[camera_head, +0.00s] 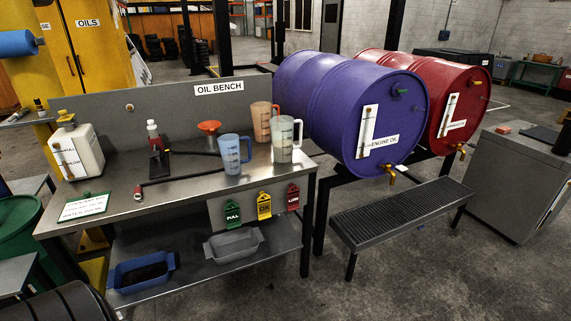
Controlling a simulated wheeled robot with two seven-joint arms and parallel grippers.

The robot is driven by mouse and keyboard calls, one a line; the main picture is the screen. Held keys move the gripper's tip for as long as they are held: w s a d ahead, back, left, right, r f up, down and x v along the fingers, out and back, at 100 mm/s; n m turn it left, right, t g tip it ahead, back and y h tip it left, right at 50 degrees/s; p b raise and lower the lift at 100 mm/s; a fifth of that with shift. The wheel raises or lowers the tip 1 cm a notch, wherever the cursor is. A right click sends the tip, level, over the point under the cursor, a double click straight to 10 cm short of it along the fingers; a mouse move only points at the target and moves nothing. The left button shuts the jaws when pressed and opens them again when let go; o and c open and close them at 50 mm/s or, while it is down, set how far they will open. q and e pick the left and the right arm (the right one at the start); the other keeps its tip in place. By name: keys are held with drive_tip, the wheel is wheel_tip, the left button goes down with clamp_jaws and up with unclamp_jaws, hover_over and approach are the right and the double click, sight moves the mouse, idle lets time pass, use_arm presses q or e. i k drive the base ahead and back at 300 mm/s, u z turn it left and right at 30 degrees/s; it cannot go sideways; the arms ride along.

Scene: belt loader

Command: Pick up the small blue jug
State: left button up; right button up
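The small blue jug (231,157) stands upright on the metal bench top (185,190), right of the bench's middle. It is translucent with markings on its side and a handle on its right. A larger clear jug (283,142) stands to its right, and an orange jug (261,122) stands behind. Neither of my grippers is in view.
Blue (143,272) and grey (233,246) trays sit on the lower shelf. Bare bench top lies before the jug.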

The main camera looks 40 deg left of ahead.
sight(230, 144)
drive_tip(key=z, duration=0.4)
drive_tip(key=i, duration=1.8)
drive_tip(key=u, duration=0.65)
drive_tip(key=i, duration=0.7)
drive_tip(key=u, duration=0.9)
